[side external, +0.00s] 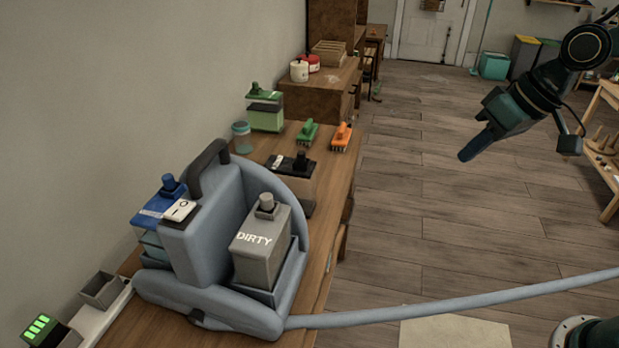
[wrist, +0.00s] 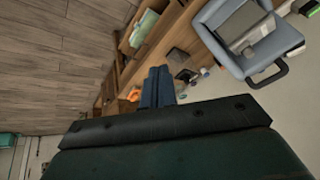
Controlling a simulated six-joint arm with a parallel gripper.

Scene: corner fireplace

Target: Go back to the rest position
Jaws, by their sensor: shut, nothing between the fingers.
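My gripper (side external: 468,154) hangs in the air at the upper right of the side external view, over the open floor and to the right of the wooden bench. Its blue fingers are shut with nothing between them. In the wrist view the fingers (wrist: 158,88) show closed together at the centre, above the dark gripper body. No object touches the gripper.
A grey-blue machine (side external: 205,235) with a tank marked DIRTY (side external: 260,250) stands on the bench (side external: 325,195). Its hose (side external: 450,302) runs right across the lower view. Green (side external: 307,133) and orange (side external: 342,137) brushes lie behind it.

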